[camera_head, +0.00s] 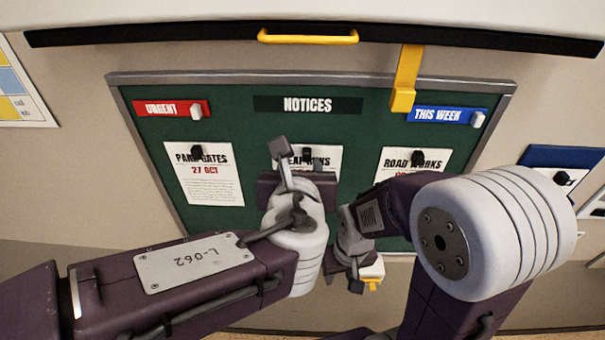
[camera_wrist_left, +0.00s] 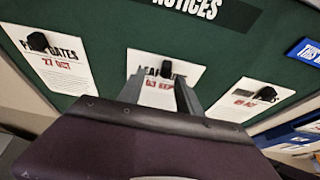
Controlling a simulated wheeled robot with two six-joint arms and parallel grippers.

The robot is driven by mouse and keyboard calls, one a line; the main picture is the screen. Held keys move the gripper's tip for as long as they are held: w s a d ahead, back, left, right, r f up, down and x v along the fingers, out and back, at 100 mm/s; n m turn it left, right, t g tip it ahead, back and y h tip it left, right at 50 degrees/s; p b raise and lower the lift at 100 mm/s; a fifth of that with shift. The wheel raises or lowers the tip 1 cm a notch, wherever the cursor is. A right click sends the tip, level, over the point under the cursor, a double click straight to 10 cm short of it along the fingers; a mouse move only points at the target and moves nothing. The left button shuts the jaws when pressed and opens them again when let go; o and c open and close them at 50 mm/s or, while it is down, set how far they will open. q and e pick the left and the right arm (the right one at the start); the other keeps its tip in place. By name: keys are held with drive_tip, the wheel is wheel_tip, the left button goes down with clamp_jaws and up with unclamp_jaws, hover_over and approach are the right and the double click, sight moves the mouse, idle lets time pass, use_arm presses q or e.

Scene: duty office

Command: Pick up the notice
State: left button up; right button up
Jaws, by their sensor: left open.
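Three white notices hang on the green board (camera_head: 360,125), each under a black clip: "PARK GATES" (camera_head: 210,180) at left, a middle notice (camera_head: 325,155) mostly hidden by my left gripper, and "ROAD WORKS" (camera_head: 405,165) at right. My left gripper (camera_head: 290,160) is open in front of the middle notice. In the left wrist view its fingers (camera_wrist_left: 162,92) lie either side of that notice's lower part, below its black clip (camera_wrist_left: 166,69); contact cannot be told. My right gripper (camera_head: 345,280) is low, below the board, beside a small white and yellow thing (camera_head: 373,271); whether it grips this is unclear.
A red "URGENT" strip (camera_head: 165,109) and a blue "THIS WEEK" strip (camera_head: 440,115) sit near the board's top corners. A yellow bracket (camera_head: 405,85) hangs over the top edge. A dark rail with a yellow handle (camera_head: 308,37) runs above. A blue panel (camera_head: 560,160) is at right.

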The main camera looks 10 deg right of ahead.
sight(307, 158)
use_arm(q)
drive_tip(key=shift+w+d+p, duration=0.25)
drive_tip(key=shift+w+p, duration=0.05)
drive_tip(key=shift+w, duration=0.05)
drive_tip(key=shift+w+d+f+p, duration=0.15)
drive_tip(key=shift+w+d+f, duration=0.2)
drive_tip(key=shift+w+d, duration=0.2)
drive_tip(key=shift+w+d+f+p, duration=0.15)
drive_tip(key=shift+w+d+f, duration=0.25)
drive_tip(key=shift+w, duration=0.15)
drive_tip(key=shift+w+a+f, duration=0.1)
drive_tip(key=shift+w, duration=0.35)
drive_tip(key=shift+s+a, duration=0.1)
drive_tip(key=shift+a, duration=0.05)
drive_tip(key=c, duration=0.7)
drive_tip(key=shift+s, duration=0.1)
clamp_jaws()
use_arm(e)
drive_tip(key=shift+s+d+r, duration=0.2)
drive_tip(key=shift+s+r, duration=0.2)
drive_tip(key=shift+r, duration=0.3)
